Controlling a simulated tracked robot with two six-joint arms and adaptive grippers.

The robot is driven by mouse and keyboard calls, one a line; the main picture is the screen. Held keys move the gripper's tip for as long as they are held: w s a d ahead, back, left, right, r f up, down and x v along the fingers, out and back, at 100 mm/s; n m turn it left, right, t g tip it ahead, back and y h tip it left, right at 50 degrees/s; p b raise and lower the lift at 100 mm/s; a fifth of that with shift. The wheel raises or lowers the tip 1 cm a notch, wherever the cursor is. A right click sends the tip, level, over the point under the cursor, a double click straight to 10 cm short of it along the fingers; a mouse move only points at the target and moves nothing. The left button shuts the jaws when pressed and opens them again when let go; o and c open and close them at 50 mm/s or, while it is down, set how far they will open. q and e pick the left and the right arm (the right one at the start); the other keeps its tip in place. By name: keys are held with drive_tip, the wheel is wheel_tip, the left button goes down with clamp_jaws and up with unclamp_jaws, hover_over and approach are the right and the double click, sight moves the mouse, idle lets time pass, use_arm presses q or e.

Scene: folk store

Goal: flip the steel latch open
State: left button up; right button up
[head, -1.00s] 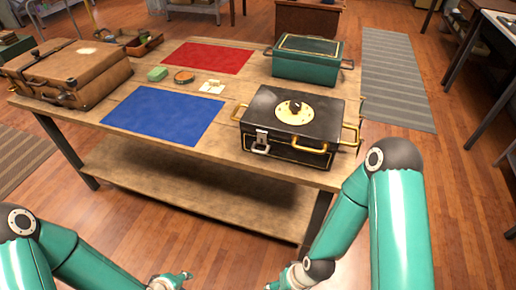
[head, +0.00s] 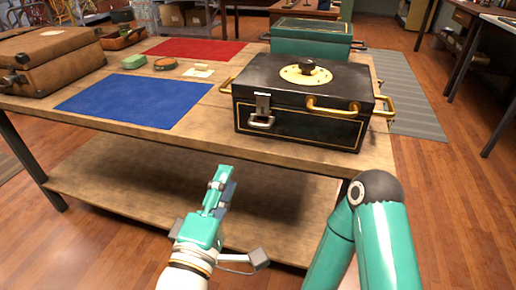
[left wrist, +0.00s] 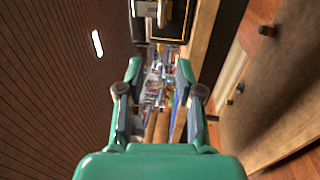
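The steel latch (head: 262,110) is on the front of a black box (head: 300,128) with gold trim, left of the front gold handle. The box sits closed near the table's front right corner. My left gripper (head: 223,178) is below and left of the latch, in front of the table edge, touching nothing. In the left wrist view its fingers (left wrist: 159,72) are apart with nothing between them. Part of the black box (left wrist: 173,20) shows at the top there, with a pale grey piece beside it that may be the latch. My right gripper is out of view.
The wooden table (head: 185,140) also holds a blue mat (head: 138,102), a red mat (head: 195,49), a brown suitcase (head: 50,65) and a green case (head: 312,40) behind the black box. A lower shelf (head: 130,185) spans beneath. Gold handles stick out from the black box.

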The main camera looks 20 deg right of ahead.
sight(259, 126)
use_arm(q)
drive_tip(key=shift+h, duration=0.3)
drive_tip(key=x, duration=0.5)
drive_tip(key=d+x, duration=0.1)
drive_tip(key=x, duration=0.5)
drive_tip(key=p+x, duration=0.1)
drive_tip(key=x, duration=0.4)
drive_tip(key=shift+s+d+f, duration=0.15)
drive_tip(key=shift+d+f, duration=0.15)
drive_tip(key=shift+d, duration=0.1)
clamp_jaws()
